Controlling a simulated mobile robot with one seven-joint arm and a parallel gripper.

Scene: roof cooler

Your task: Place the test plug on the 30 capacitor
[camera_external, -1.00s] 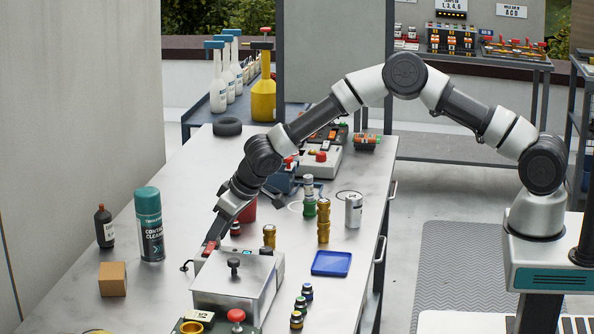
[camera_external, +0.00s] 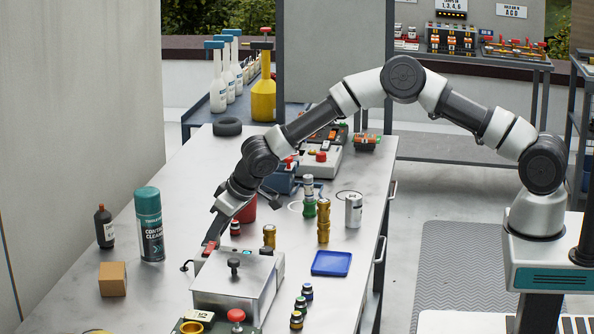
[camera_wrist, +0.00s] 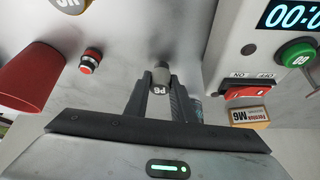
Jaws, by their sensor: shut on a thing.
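My gripper (camera_wrist: 160,88) is shut on a small grey cylinder (camera_wrist: 161,76) with a dark end and a white label that seems to read P6, upside down in the wrist view. I cannot tell for sure that it is the test plug. In the external view my gripper (camera_external: 210,238) reaches down behind the grey lidded box (camera_external: 225,298), and its fingertips and the held cylinder are hidden. No label reading 30 is legible, so I cannot tell which part is the 30 capacitor. A silver can (camera_external: 354,210) stands upright on the bench.
A red cup (camera_wrist: 40,75) and a small red-topped part (camera_wrist: 90,62) are left of the gripper. A unit with a red rocker switch (camera_wrist: 248,92) and green button (camera_wrist: 295,53) is on the right, beside a Ferrules M6 box (camera_wrist: 250,117). A blue tray (camera_external: 331,263) lies at the bench's right.

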